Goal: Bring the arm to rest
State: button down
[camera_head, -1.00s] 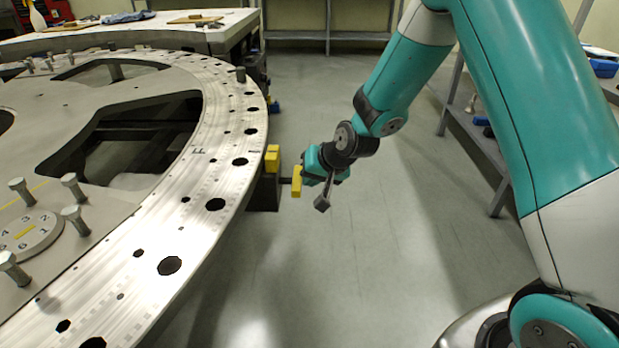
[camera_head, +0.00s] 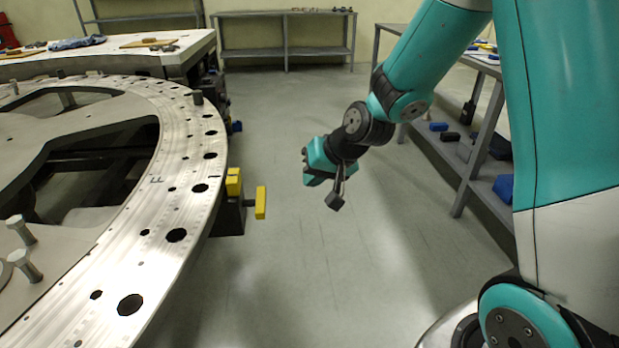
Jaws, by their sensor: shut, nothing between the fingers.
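My gripper (camera_head: 306,166) is in the middle of the view, at the end of my teal and black arm, in open air over the floor. It is shut and holds nothing. A small dark block on a short stalk hangs beside the wrist. The yellow handle (camera_head: 260,202) on the side of the big round metal plate (camera_head: 176,205) stands to the left of my gripper and a little lower in the picture. A clear gap shows between them. The handle sits on a dark bracket with a yellow block (camera_head: 234,182) at the plate's rim.
The plate with its holes and bolts fills the left. A worktable (camera_head: 110,55) stands behind it. A grey shelf (camera_head: 285,53) is at the back wall, another (camera_head: 455,150) with blue bins at right. The floor (camera_head: 330,270) between is clear.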

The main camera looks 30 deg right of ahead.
jog(key=s+a+r+n+g+y+p, duration=0.1)
jog(key=s+a+r+n+g+p, duration=0.15)
jog(key=s+a+r, duration=0.35)
jog(key=s+a+r+n+g+p, duration=0.1)
jog(key=s+a+r+n+p, duration=0.15)
jog(key=s+r+p, duration=0.4)
jog(key=s+a+r+n+g+p, duration=0.2)
jog(key=s+r+n, duration=0.3)
jog(key=s+r, duration=0.4)
jog(key=s+a+g, duration=0.1)
jog(key=s, duration=0.2)
jog(key=shift+s+r, duration=0.35)
jog(key=shift+s, duration=0.05)
